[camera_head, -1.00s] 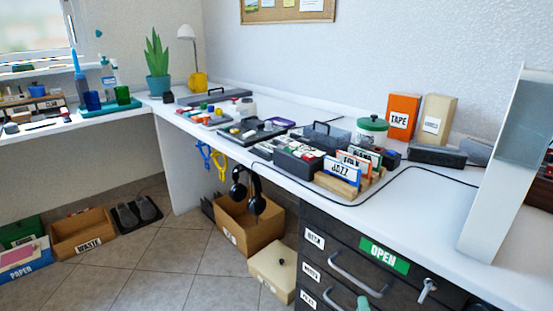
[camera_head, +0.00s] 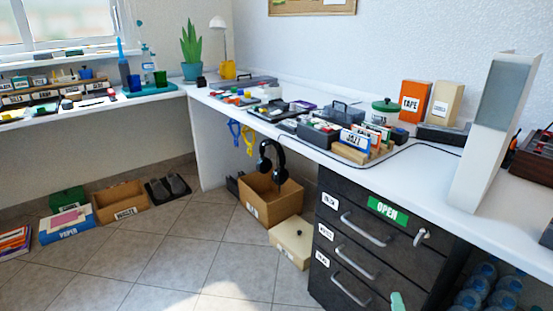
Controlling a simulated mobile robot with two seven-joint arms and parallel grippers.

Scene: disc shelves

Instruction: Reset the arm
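The task names no object apart from my arm. A small pale green shape (camera_head: 398,302) shows at the bottom edge of the head view, in front of the lower drawers. It seems to be the tip of my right gripper, but only a little shows, so I cannot tell whether it is open or shut or holds anything. My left gripper is not in view.
A white desk (camera_head: 420,165) with a dark drawer cabinet (camera_head: 350,255) stands at the right. A tall pale slab (camera_head: 478,150) rises near its front edge. An open cardboard box (camera_head: 272,200) and a lidded box (camera_head: 291,240) are on the floor. Tiles (camera_head: 170,255) at centre left are clear.

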